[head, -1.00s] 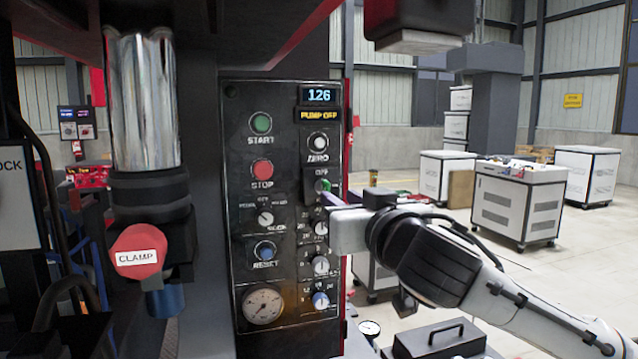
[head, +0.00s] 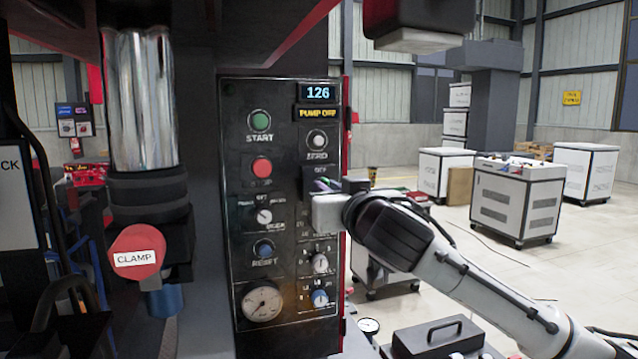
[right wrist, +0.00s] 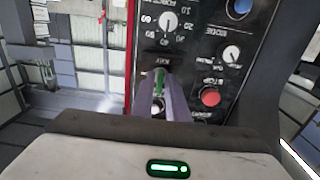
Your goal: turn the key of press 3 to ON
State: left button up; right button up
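The control panel (head: 284,230) of the press faces me, with its display (head: 317,114) reading PUMP OFF. The green key (right wrist: 158,86) is in the panel's key switch, whose upper label reads OFF in the head view. My right gripper (head: 322,185) reaches it from the right, its purple fingers (right wrist: 172,98) on both sides of the key. In the right wrist view, the key fills the narrow gap between the fingers, so they look shut on it. The key's exact angle is hard to read, and the gripper covers the switch's lower part. My left gripper is not in view.
The red STOP button (head: 262,167), green START button (head: 260,121) and white ZERO button (head: 317,140) are close to the key. A CLAMP knob (head: 137,252) and chrome column (head: 142,100) stand left. A black toolbox (head: 438,338) sits lower right. White carts stand behind.

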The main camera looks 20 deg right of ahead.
grip_shut()
jog(key=m+b, duration=0.2)
jog(key=m, duration=0.3)
jog(key=shift+b, duration=0.4)
